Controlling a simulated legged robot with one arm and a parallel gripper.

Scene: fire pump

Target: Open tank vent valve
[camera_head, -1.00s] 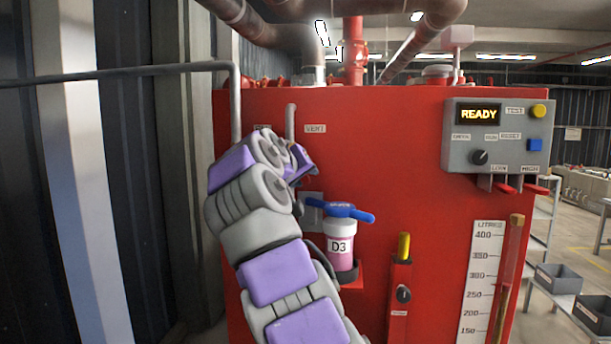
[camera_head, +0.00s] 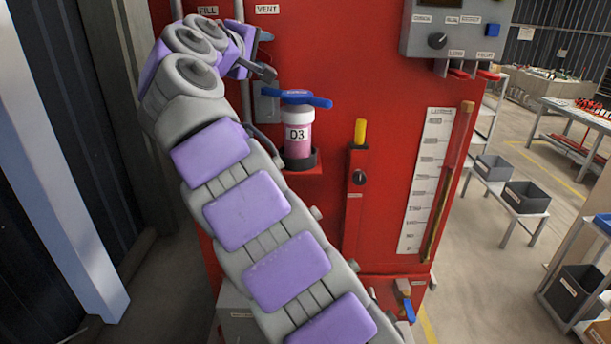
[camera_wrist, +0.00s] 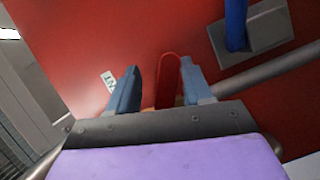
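A red lever with a rounded end (camera_wrist: 168,80) stands between the two fingers of my gripper (camera_wrist: 161,88) in the wrist view. The fingers are apart. A gap shows between the left finger and the lever; the right finger is very close to it, and I cannot tell whether they touch. In the head view my gripper (camera_head: 262,72) is at the red tank front (camera_head: 340,60), below the VENT label (camera_head: 267,9). There the red lever cannot be made out. The lever's base is hidden behind the gripper body.
The D3 bottle (camera_head: 299,138) with a blue handle (camera_head: 297,97) stands just below right of my gripper. The wrist view shows a blue bar on a grey plate (camera_wrist: 266,32) and a grey pipe (camera_wrist: 270,72). A control box (camera_head: 452,28) is at upper right.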

